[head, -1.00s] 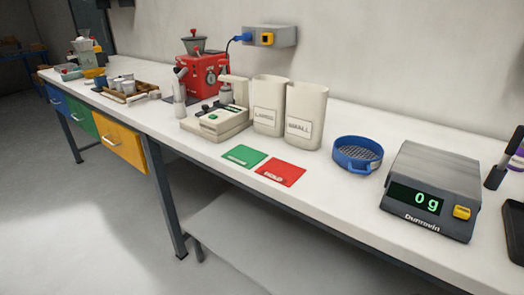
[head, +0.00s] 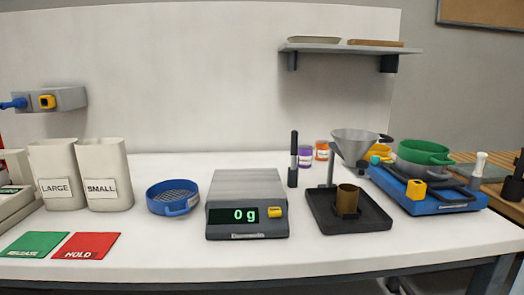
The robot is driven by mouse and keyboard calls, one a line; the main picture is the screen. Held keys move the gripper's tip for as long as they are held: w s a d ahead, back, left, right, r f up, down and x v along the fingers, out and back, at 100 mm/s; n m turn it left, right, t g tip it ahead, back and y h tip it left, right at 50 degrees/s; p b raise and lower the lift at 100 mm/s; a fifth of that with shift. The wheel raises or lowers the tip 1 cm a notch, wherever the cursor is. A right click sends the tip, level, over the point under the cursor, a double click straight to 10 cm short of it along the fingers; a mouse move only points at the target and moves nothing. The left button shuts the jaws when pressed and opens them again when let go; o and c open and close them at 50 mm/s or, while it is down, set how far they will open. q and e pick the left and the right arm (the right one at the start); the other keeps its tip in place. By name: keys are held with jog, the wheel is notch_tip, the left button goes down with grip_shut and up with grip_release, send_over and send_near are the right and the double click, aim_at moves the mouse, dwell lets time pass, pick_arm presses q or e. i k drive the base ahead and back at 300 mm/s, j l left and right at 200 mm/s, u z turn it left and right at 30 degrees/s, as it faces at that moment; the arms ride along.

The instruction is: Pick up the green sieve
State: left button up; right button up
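The green sieve (head: 424,152) is a round green pan at the right of the head view. It sits above the back of a blue device (head: 428,193) with a yellow knob, near the right end of the white bench. A grey funnel and small yellow and teal parts stand close to its left. What exactly it rests on is partly hidden. Neither of my grippers shows in the head view.
A blue sieve (head: 173,197) and a grey scale (head: 247,204) reading 0 g stand left of centre. Bins labelled LARGE (head: 57,175) and SMALL (head: 105,175) stand far left.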

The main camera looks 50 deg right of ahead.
aim_at(424, 153)
jog(key=z, duration=2.7)
jog(key=i+l, duration=0.1)
